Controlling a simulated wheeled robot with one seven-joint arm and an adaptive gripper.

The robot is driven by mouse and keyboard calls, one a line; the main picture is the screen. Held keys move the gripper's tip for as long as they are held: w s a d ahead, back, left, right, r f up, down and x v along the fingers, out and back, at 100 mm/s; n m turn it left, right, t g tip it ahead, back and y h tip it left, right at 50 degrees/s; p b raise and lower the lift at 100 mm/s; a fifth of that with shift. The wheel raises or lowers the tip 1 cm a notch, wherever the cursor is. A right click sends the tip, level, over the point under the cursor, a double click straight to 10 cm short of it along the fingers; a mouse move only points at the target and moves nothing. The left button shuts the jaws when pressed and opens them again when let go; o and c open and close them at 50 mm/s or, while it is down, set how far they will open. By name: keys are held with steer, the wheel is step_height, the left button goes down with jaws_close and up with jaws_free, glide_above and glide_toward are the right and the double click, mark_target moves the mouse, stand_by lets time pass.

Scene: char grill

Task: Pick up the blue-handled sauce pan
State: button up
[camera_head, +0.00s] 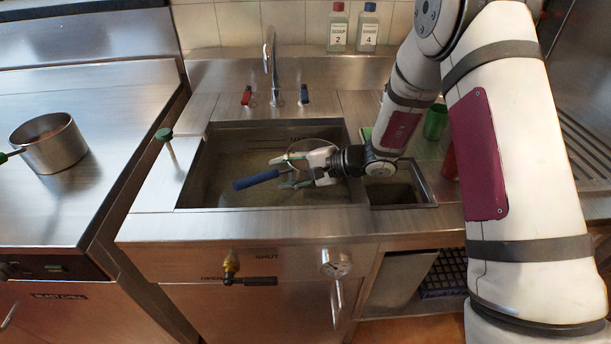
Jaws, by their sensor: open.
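The blue-handled sauce pan lies in the sink basin (236,150), and its blue handle (256,180) points to the left. A thin curved edge above my gripper seems to be part of its rim; most of the pan body is hidden or hard to make out. My gripper (281,172) reaches in from the right, low over the basin. Its fingers are open near the right end of the blue handle. I cannot tell whether they touch the handle or stand on both sides of it.
A green-handled pan (48,145) stands on the steel counter at the left. The faucet (270,65) rises behind the basin. Soap bottles (338,28) stand at the back. A green cup (435,122) and a small side basin (397,193) are at the right. The left of the basin is free.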

mark_target(273, 174)
steer(key=shift+x, duration=2.65)
steer(key=shift+c, duration=0.6)
jaws_close()
steer(key=shift+r, duration=0.1)
